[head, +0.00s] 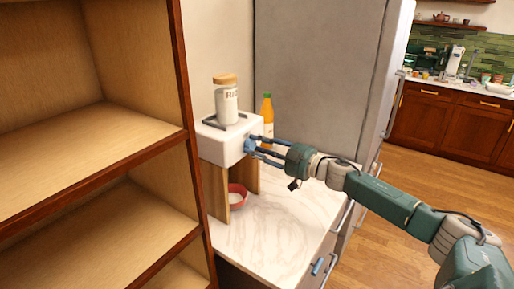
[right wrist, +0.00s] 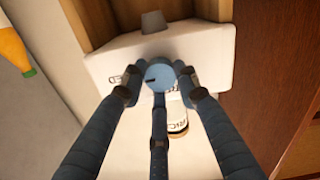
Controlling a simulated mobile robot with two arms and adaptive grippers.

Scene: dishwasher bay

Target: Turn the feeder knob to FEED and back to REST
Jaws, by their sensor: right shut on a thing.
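The feeder (head: 215,143) is a white box on a wooden stand on the marble counter. Its round blue knob (right wrist: 160,77) shows in the right wrist view, with a short dark mark pointing to picture left. Letters on the white face (right wrist: 110,72) left of the knob are partly covered by a finger; "ED" shows. My right gripper (head: 254,147) reaches in from the right at the knob; in the right wrist view its fingers (right wrist: 160,82) are shut around the knob. My left gripper is not in view.
A jar with a wooden lid (head: 226,104) stands on the feeder. A red bowl (head: 237,197) sits under it. An orange bottle (head: 267,112) stands behind, near the grey fridge (head: 315,80). Wooden shelves (head: 90,190) fill the left. The front counter (head: 262,240) is clear.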

